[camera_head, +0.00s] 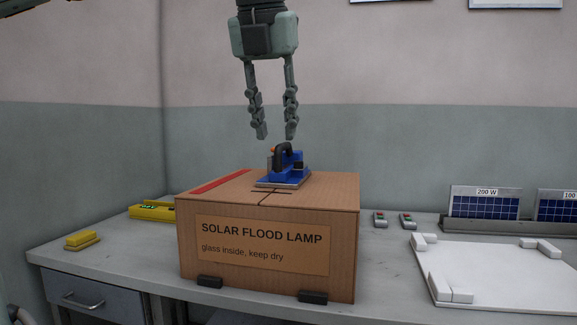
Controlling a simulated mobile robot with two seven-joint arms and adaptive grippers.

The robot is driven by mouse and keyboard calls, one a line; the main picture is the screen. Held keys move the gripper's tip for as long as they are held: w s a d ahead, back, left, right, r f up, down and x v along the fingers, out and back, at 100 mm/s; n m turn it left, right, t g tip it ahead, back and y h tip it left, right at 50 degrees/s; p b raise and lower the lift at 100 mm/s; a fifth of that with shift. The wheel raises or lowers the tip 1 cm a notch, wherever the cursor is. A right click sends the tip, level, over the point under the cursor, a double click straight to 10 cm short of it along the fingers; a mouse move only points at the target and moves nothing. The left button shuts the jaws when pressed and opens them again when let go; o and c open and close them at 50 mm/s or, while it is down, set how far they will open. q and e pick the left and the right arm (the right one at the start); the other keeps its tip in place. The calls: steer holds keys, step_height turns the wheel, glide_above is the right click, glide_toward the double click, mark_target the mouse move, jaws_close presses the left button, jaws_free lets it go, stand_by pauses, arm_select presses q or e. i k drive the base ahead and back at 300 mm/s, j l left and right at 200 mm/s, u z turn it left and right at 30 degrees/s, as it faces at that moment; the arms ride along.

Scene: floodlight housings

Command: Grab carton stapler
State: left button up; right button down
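The carton stapler (288,169) is blue with a dark handle and an orange part at its top. It stands on top of a brown cardboard carton (335,250) labelled "SOLAR FLOOD LAMP". My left gripper (276,136) hangs straight down above the stapler, its two fingers apart and empty. The fingertips are just above the stapler's handle in the picture; I cannot tell the exact gap. My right gripper is not in view.
The carton stands on a grey table (120,262) with a drawer. Yellow items (152,212) lie at left. Two small devices (380,220), a white tray (495,265) with corner blocks, and solar panels (485,202) are at right. Air around the gripper is clear.

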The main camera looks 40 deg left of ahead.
mark_target(282, 177)
steer(key=i+j, duration=0.4)
steer(key=j, duration=0.15)
steer(key=i+j, duration=0.45)
